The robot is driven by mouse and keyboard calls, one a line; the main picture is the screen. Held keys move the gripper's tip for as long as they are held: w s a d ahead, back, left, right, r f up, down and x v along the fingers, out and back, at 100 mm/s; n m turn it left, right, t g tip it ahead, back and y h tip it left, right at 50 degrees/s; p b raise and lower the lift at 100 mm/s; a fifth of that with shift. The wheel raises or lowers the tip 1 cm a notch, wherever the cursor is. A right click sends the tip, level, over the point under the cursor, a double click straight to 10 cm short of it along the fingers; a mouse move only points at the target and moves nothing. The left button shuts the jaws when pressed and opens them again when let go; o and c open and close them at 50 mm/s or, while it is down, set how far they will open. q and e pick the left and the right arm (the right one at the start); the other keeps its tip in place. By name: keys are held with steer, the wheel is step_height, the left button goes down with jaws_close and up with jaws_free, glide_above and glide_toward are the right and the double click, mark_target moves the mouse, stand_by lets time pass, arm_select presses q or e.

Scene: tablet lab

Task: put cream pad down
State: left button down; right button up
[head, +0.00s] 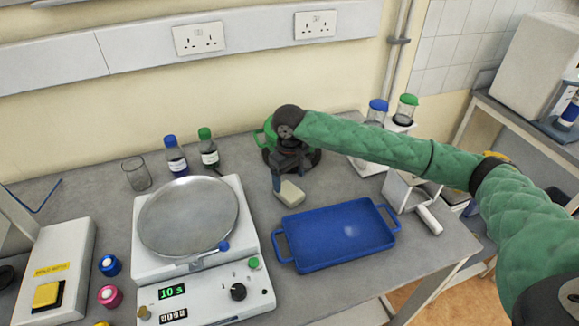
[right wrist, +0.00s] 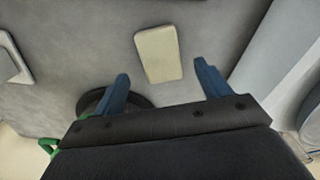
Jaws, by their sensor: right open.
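The cream pad (head: 290,194) lies on the grey bench, just behind the blue tray. It also shows in the right wrist view (right wrist: 158,54), flat on the bench and beyond the fingertips. My right gripper (head: 277,182) is above and just behind the pad in the head view. Its two blue fingers (right wrist: 164,86) are spread apart with nothing between them. The pad appears apart from both fingers. My left gripper is in neither view.
A blue tray (head: 338,240) stands in front of the pad. A balance-like device with a round steel plate (head: 188,216) is to the left. Two capped bottles (head: 208,152) stand behind it. A green object (head: 265,133) is behind my gripper. A white holder (head: 404,190) is right.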

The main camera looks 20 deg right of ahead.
mark_target(289, 191)
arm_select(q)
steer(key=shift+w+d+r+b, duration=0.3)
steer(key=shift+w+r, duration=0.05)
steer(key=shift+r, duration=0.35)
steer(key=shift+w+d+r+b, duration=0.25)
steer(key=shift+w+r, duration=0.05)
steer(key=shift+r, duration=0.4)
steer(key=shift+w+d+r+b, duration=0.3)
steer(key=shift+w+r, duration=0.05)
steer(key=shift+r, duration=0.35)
arm_select(e)
step_height(289, 191, up, 6)
steer(key=shift+r, duration=0.1)
